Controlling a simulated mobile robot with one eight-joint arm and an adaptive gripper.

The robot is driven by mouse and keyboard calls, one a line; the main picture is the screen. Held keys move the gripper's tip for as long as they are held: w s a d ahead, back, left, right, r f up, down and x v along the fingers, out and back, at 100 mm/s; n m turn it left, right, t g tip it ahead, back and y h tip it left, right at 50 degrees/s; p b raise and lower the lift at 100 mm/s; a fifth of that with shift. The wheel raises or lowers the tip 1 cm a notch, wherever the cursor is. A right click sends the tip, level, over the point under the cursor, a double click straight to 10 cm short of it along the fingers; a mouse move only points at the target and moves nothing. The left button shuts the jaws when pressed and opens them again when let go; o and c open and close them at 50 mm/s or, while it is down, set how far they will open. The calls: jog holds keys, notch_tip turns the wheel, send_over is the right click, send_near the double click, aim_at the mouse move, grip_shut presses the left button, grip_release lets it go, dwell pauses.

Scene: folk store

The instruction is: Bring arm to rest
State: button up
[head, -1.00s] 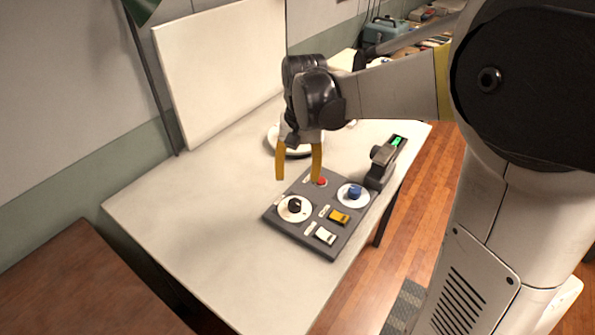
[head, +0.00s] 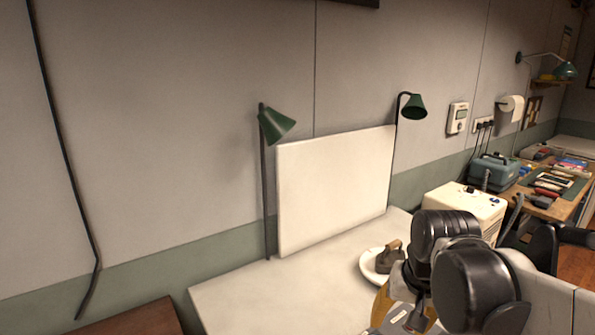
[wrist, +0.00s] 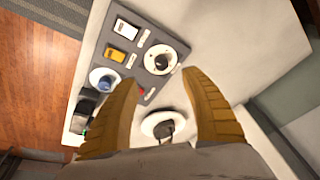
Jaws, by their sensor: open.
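My gripper (wrist: 161,80) is open and empty; its two yellow fingers stand wide apart in the wrist view. They are over the white table, close to a dark grey control panel (wrist: 158,31). The panel carries a white switch (wrist: 127,28), a yellow switch (wrist: 116,54), a black knob on a white dial (wrist: 161,61), and a blue knob (wrist: 103,81). In the head view my arm's end is at the lower right, with one yellow finger partly showing. The panel is mostly out of that view.
A white board (head: 335,190) stands against the wall between two green lamps. A white box (head: 460,202) and a blue toolbox (head: 492,172) are farther right.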

jog(key=s+n+t, duration=0.2)
jog(key=s+t, duration=0.2)
jog(key=s, duration=0.4)
jog(key=shift+s+a+n, duration=0.2)
jog(key=shift+a+n, duration=0.2)
